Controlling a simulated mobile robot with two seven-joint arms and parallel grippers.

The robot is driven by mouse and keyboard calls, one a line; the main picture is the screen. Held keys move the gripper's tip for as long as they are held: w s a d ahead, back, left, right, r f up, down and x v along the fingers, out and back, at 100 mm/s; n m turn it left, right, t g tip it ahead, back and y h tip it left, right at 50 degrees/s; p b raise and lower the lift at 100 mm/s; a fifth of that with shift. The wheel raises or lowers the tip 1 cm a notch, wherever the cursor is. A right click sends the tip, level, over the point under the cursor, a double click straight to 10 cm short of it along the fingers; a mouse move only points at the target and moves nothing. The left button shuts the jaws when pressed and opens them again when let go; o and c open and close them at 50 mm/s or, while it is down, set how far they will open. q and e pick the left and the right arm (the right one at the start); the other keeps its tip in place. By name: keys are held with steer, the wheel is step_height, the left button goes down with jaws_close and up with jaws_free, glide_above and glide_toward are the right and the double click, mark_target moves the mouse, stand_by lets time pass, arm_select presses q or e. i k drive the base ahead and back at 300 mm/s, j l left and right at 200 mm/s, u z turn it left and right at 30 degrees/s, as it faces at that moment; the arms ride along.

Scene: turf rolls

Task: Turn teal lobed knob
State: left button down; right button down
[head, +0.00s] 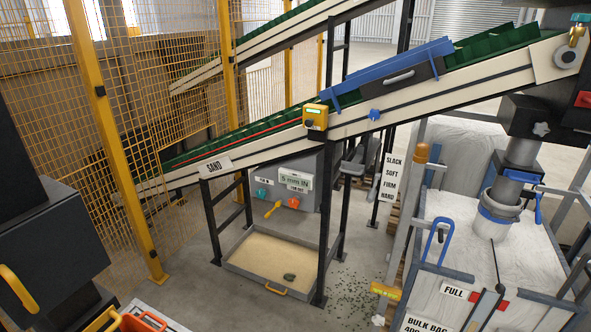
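The teal lobed knob (262,194) is small in the head view, left of centre. It sits on the front of a grey panel (308,170) under the inclined conveyor. An orange-red knob (293,203) is to its right on the same panel, and a yellow lever (272,209) is just below and between them. A "5 mm IN" label (295,181) is above the orange-red knob. The teal knob's exact turn position is too small to tell. Neither of my grippers is in view, and nothing touches the knob.
Black stand legs (325,225) and a sand tray (237,243) stand in front of the panel. A yellow mesh fence (122,165) is at left. A bulk bag (460,220) in a frame fills the right. Gravel lies on the floor right of the tray.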

mark_target(261, 193)
steer(key=i+u, duration=0.15)
steer(key=i, duration=0.55)
steer(key=i+l+u, duration=0.1)
steer(key=i, duration=0.65)
steer(key=i+j+z, duration=0.25)
steer(key=i, duration=0.55)
steer(key=i+j+z, duration=0.2)
steer(key=i+j, duration=0.35)
steer(key=i, duration=0.2)
steer(key=i+j+z, duration=0.25)
steer(key=i+j, duration=0.35)
steer(key=i+j+z, duration=0.1)
steer(key=j+z, duration=0.15)
steer(key=j, duration=0.6)
steer(key=j+z, duration=0.3)
steer(key=j, duration=0.6)
